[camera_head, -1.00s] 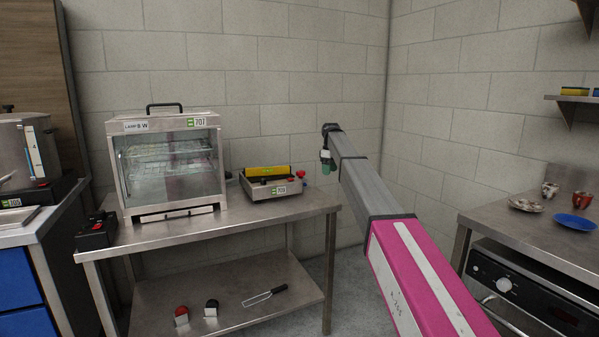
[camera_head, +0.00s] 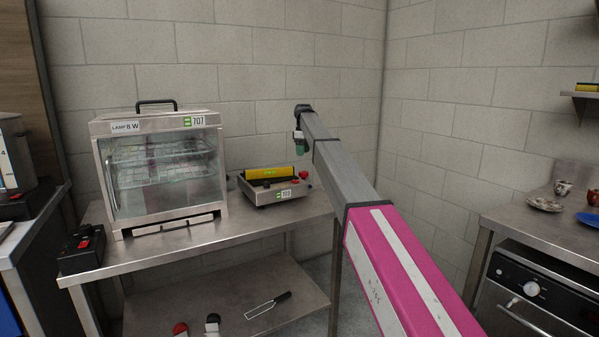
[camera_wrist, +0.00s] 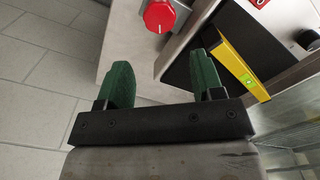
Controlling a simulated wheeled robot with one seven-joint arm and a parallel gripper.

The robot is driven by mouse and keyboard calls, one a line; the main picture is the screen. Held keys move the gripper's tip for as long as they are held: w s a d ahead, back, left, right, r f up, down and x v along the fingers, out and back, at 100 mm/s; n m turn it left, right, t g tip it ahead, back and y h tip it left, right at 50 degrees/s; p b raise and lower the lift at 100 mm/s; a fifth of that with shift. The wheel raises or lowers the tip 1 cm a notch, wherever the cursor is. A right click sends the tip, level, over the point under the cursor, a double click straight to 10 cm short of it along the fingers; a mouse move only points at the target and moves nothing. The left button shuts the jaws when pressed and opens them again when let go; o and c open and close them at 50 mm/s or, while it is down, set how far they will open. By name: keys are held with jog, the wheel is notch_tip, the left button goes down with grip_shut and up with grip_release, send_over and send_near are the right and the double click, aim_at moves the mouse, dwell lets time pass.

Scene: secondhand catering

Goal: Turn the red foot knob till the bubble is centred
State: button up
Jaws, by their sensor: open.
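The red foot knob (camera_wrist: 159,15) shows at the top of the wrist view, beside a corner of the metal bench appliance (camera_head: 258,194). In the head view the red knob (camera_head: 303,175) is at the appliance's right end. A yellow spirit level (camera_head: 269,174) lies on the appliance. Its green vial shows in the wrist view, on the yellow level (camera_wrist: 240,72), but the bubble's position is too small to tell. My gripper (camera_wrist: 160,62) is open and empty, with green fingertips spread, short of the knob. In the head view my gripper (camera_head: 300,143) hangs above and behind the knob.
A glass-fronted cabinet (camera_head: 160,165) stands left of the appliance on the steel table (camera_head: 225,232). A black box with a red switch (camera_head: 82,250) is at the table's left corner. The lower shelf (camera_head: 220,300) holds a fork. An oven counter (camera_head: 540,225) stands right.

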aim_at(303, 172)
notch_tip(303, 172, down, 10)
jog(key=shift+f, duration=0.2)
dwell(0.3)
jog(key=c, duration=0.6)
